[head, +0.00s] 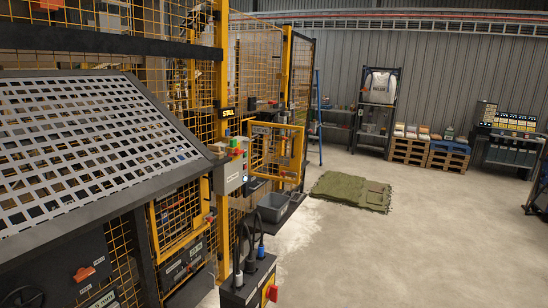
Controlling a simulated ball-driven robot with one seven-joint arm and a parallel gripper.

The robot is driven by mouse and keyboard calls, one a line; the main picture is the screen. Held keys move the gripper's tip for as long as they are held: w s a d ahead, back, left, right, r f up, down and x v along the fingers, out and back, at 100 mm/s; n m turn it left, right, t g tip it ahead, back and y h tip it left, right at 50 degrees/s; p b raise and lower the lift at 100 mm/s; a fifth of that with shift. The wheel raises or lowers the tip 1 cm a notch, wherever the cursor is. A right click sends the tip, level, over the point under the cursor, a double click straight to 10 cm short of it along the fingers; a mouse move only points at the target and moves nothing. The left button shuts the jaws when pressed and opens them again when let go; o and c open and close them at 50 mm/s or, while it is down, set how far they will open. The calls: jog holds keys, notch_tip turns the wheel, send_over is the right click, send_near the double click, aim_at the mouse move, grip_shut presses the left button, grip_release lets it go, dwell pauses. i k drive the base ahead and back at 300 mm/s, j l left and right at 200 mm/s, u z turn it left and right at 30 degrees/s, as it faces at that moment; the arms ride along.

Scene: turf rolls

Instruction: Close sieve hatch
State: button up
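A large perforated pale metal screen (85,140) slopes in a dark frame at the left. A yellow-framed mesh door (277,150) stands in the middle of the view, by the yellow mesh fence; it appears swung out from the fence. A second yellow-framed mesh panel (178,213) sits lower, under the right end of the screen, and looks flush with its frame. My gripper is not in view.
A grey control box (230,168) and a dark post box with a red switch (250,282) stand in front of the fence. A grey bin (273,206) sits beside the door. A green mat (350,190) lies beyond. Concrete floor (400,255) at the right is clear.

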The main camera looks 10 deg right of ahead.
aim_at(296, 145)
jog(key=i+l+z, duration=0.5)
jog(key=l, duration=0.2)
jog(key=i+l+z, duration=0.55)
jog(key=i+z, duration=0.3)
jog(key=i+l+z, duration=0.15)
jog(key=i+z, duration=0.25)
jog(key=i+u, duration=0.15)
jog(key=i, duration=0.5)
jog(key=i+l+u, duration=0.15)
jog(key=i, duration=0.55)
jog(key=i+j+u, duration=0.15)
jog(key=i+u, duration=0.3)
jog(key=i+j+u, duration=0.1)
jog(key=u, duration=0.4)
jog(key=i+l+u, duration=0.15)
jog(key=i+u, duration=0.3)
jog(key=i+l+u, duration=0.2)
jog(key=i+u, duration=0.25)
jog(key=i+j+u, duration=0.25)
jog(key=i+u, duration=0.15)
jog(key=i+j+u, duration=0.1)
jog(key=i+u, duration=0.3)
jog(key=i+j+z, duration=0.2)
jog(key=i+j, duration=0.55)
